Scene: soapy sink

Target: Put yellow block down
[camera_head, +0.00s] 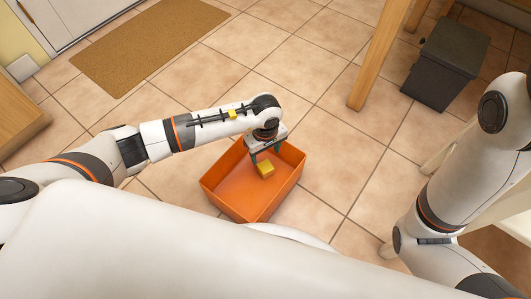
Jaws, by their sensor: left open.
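A yellow block (264,170) is inside an orange box (222,199) that stands on the tiled floor. It appears to sit on the box's bottom, towards the far right side. My left gripper (266,157) points down into the box, directly above the block. Its jaws are open, and the fingertips are very close to the block. I cannot tell whether they touch it. My right arm comes in from the right edge, and its gripper is out of the picture.
A dark grey bin (447,65) stands at the upper right, near a wooden leg (380,55). A brown doormat (150,45) lies at the upper left. The floor around the orange box is mostly clear. A small yellow piece (232,114) shows on my left forearm.

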